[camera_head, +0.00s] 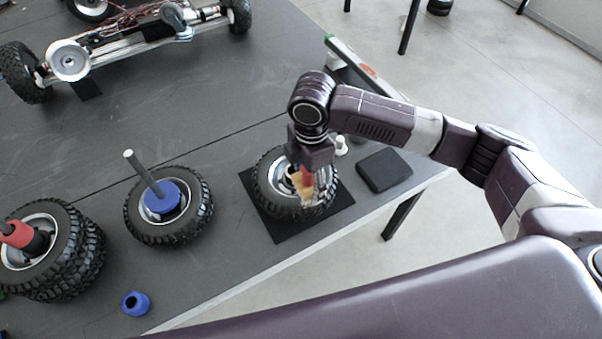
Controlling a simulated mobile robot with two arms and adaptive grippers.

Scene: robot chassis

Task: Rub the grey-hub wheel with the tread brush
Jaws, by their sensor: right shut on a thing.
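The grey-hub wheel (266,187) lies flat on a square black mat (283,230) near the table's front edge. My right gripper (308,168) points down over this wheel and is shut on the tread brush (306,182). The brush has a red upper part and a tan lower part, and it overlaps the right half of the hub and tyre in view. I cannot tell whether the bristles touch the tread. The gripper and brush hide part of the hub. My left gripper is not in view.
A wheel with a blue hub piece and upright rod (165,202) stands left of the mat. Stacked wheels (70,262) are at far left, and a small blue part (135,304) lies in front. A dark pad (384,170) lies right. A chassis (130,40) stands at the back.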

